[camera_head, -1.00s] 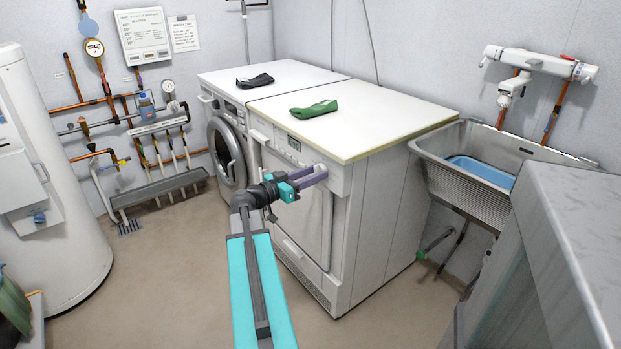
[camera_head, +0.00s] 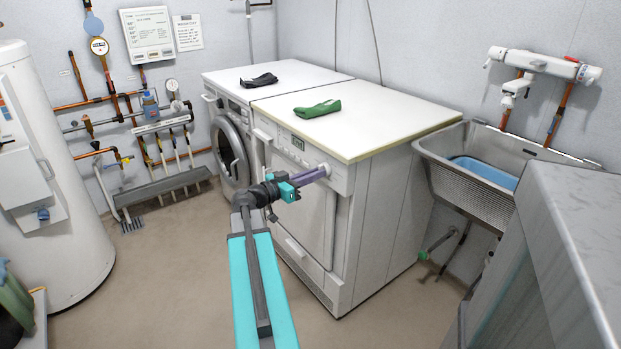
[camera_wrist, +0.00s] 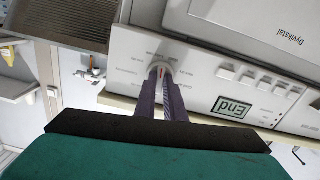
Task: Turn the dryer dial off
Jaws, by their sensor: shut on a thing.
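The white dryer (camera_head: 375,215) stands in the middle, its control panel facing me. The panel's display (camera_wrist: 232,106) reads "End", upside down in that view.
A front-loading washer (camera_head: 228,150) stands left of the dryer. A metal basin (camera_head: 440,165) is at the right.

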